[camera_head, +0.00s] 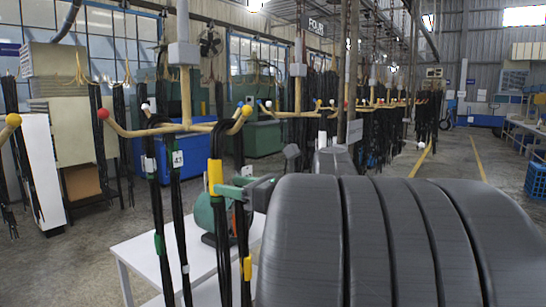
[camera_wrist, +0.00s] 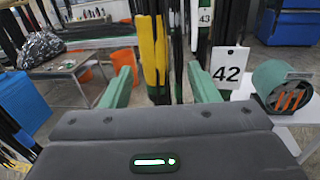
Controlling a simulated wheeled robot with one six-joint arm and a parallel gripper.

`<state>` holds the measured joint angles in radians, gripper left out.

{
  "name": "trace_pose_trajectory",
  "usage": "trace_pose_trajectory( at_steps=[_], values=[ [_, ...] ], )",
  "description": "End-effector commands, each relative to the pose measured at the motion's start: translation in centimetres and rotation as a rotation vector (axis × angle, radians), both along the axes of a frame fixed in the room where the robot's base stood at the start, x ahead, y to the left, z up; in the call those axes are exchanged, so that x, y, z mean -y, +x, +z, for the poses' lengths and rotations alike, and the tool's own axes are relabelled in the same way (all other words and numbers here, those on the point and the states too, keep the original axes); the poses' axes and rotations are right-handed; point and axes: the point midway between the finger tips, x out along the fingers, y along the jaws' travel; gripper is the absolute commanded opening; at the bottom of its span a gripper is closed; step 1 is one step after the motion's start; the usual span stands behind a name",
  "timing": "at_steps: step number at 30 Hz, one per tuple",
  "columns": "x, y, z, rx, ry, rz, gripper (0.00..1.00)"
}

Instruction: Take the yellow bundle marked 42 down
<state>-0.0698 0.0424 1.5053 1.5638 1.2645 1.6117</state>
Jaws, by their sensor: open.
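The yellow bundle is a set of black hoses with a yellow band (camera_head: 215,177), hanging from a yellow-ball-tipped hook arm (camera_head: 246,111). In the wrist view its yellow band (camera_wrist: 152,48) shows between my gripper's two green fingers (camera_wrist: 160,85). A white tag reading 42 (camera_wrist: 228,68) hangs to its right, beyond the right finger. My gripper (camera_head: 230,190) is at the bundle, just below the band's level in the head view. It is open; I cannot tell how deep the hoses sit between the fingers.
A neighbouring green-banded bundle carries tag 43 (camera_head: 177,159), also visible in the wrist view (camera_wrist: 205,17). Other hose racks line the aisle. Open floor lies along the right aisle (camera_head: 425,160).

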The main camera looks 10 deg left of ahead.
Motion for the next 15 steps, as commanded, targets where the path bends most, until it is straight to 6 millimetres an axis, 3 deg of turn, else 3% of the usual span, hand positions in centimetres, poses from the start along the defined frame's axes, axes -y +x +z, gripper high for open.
trace_pose_trajectory(
  at_steps=[9,15],
  values=[
    [-3.9,0.3,0.6,-0.001,-0.001,0.003,0.54],
    [-4.6,0.5,0.5,0.000,0.000,0.001,0.54]
  ],
)
